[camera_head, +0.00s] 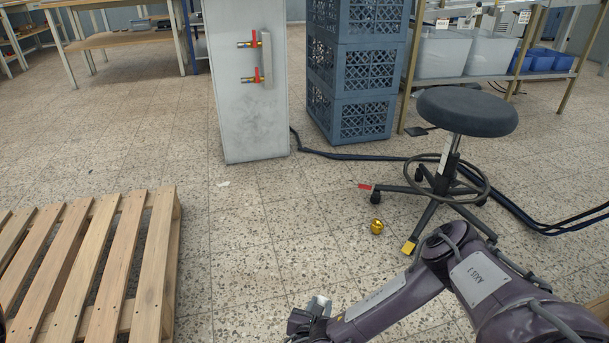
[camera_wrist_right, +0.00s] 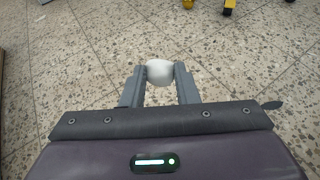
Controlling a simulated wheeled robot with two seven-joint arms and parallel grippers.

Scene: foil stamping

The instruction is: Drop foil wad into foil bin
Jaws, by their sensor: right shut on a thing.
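My right gripper (camera_head: 312,311) is low at the bottom centre of the head view, above the tiled floor. In the right wrist view its two grey fingers (camera_wrist_right: 159,80) are shut on a pale, rounded wad (camera_wrist_right: 159,70); I cannot tell from its look whether it is foil. A crumpled shiny gold wad (camera_head: 377,226) lies on the floor by the stool's foot, apart from the gripper. It also shows at the top edge of the right wrist view (camera_wrist_right: 188,4). I cannot identify a foil bin in either view. My left gripper is not in view.
A wooden pallet (camera_head: 127,235) lies at the left. A black wheeled stool (camera_head: 467,112) stands at the right, with dark hoses (camera_head: 340,156) across the floor behind. A grey cabinet (camera_head: 250,120) and stacked blue crates (camera_head: 365,70) stand behind. The floor between is mostly clear.

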